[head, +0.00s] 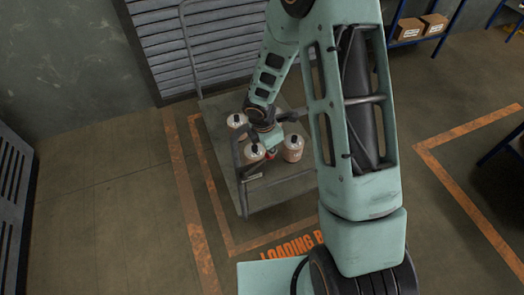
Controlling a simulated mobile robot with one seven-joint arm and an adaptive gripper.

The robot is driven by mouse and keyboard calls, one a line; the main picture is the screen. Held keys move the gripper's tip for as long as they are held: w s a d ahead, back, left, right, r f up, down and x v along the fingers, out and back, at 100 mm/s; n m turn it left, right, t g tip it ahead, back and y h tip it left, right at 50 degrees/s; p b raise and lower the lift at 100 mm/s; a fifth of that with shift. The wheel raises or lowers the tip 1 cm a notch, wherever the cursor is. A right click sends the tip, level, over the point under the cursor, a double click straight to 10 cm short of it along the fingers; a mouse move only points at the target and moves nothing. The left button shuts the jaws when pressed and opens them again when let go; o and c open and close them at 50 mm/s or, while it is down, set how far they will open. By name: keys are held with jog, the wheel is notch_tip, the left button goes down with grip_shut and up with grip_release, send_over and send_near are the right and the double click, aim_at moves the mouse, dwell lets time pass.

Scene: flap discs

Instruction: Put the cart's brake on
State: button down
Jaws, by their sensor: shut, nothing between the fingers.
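The cart (214,108) stands on the floor in the middle of the head view, a flat grey platform with a tall tube handle at the back and a low rail at the front. My gripper (270,153) is shut and small in the view, reaching down over the cart's front part between the stacks on it. A small red part shows at the gripper's tip; I cannot tell whether it is the brake or part of the gripper. A pale piece (254,177) shows by the front rail. My arm hides the cart's right side.
Several brown, white-topped stacks stand on the cart, one left (254,152) and one right (292,148) of the gripper. A ribbed shutter (165,50) is behind. Orange floor lines (190,200) surround the cart. A shelf with boxes (408,28) stands back right.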

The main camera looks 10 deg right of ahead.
jog(key=shift+w+d+f+b, duration=0.2)
jog(key=shift+d+f+b, duration=0.15)
jog(key=shift+d+f, duration=0.4)
jog(key=shift+r, duration=0.1)
jog(key=p+v, duration=0.3)
jog(key=v, duration=0.1)
jog(key=shift+a, duration=0.3)
jog(key=d+r+p, duration=0.1)
jog(key=d+r, duration=0.3)
jog(key=r, duration=0.4)
jog(key=shift+s+r+p, duration=0.3)
jog(key=shift+r, duration=0.1)
